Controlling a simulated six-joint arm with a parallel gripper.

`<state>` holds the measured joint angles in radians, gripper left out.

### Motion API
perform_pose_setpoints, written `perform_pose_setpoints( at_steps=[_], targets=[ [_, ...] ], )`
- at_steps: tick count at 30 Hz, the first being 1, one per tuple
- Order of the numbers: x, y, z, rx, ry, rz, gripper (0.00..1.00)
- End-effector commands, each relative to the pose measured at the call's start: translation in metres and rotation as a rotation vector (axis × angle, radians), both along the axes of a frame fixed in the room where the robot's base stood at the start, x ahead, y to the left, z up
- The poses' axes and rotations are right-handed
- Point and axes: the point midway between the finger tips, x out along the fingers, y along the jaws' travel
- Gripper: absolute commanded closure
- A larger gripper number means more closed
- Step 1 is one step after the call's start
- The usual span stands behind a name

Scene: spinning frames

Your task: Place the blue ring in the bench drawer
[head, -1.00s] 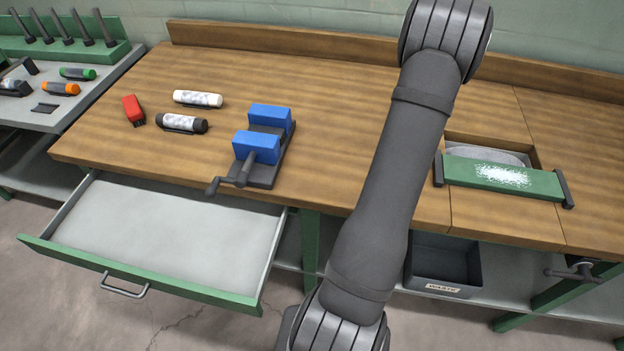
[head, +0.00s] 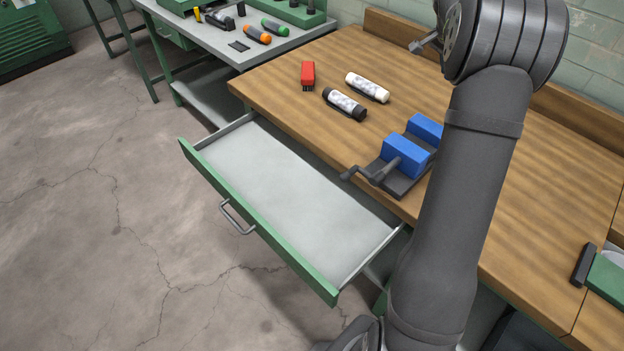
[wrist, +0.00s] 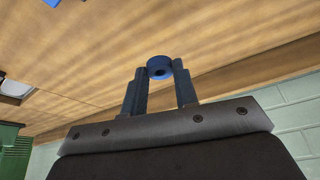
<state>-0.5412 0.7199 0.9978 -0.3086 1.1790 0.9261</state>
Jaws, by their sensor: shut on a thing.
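My gripper (wrist: 160,70) is shut on the blue ring (wrist: 159,62) in the wrist view. The ring is a small thick blue band with a dark hole, held between the two fingertips. The wooden bench top lies beyond it in that view. The bench drawer (head: 285,190) is pulled out in the head view. It has a green front with a grey handle, and its pale grey floor is bare. The gripper and the ring cannot be made out in the head view, where my arm stands at the right.
A blue-jawed vise (head: 405,158) sits near the bench edge beside the drawer, its handle sticking out. A black marker (head: 345,104), a white marker (head: 367,87) and a red item (head: 308,75) lie behind the drawer. The space above the drawer is clear.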

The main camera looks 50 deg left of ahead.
Motion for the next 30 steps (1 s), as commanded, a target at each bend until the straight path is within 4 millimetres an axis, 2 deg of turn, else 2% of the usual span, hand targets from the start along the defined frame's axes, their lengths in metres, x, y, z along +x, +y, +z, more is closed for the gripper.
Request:
perform_pose_setpoints(
  at_steps=[1,6,11,15,21,24,30],
  targets=[
    [-0.018,0.027,0.001,0.0,-0.001,0.04,0.94],
    [-0.075,0.098,0.0,0.0,-0.002,0.149,0.94],
    [-0.136,0.156,0.0,0.001,-0.003,0.251,0.94],
    [-0.194,0.2,-0.001,0.001,-0.004,0.339,0.94],
    [-0.282,0.249,-0.001,0.0,-0.006,0.467,0.94],
    [-0.323,0.266,-0.002,0.001,-0.007,0.522,0.94],
    [-0.384,0.286,-0.002,0.002,-0.007,0.604,0.94]
  ],
)
